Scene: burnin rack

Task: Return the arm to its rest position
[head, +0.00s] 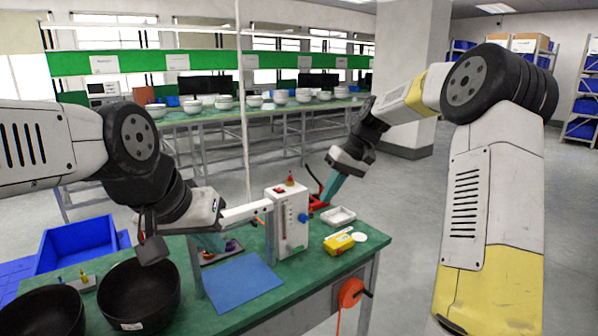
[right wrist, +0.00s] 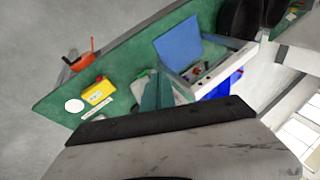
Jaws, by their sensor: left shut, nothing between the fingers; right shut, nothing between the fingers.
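My right gripper (head: 333,187) hangs above the far side of the green bench, just behind and right of the white instrument box (head: 291,228). Its teal fingers are shut and empty; they also show in the right wrist view (right wrist: 158,92). My left arm reaches in from the left over the bench.
Two black bowls (head: 138,293) stand at the front left of the green bench, near a blue bin (head: 75,245). A yellow item (head: 338,243) and a white tray (head: 339,216) lie right of the box. An orange reel (head: 351,293) hangs at the bench edge. Floor behind is open.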

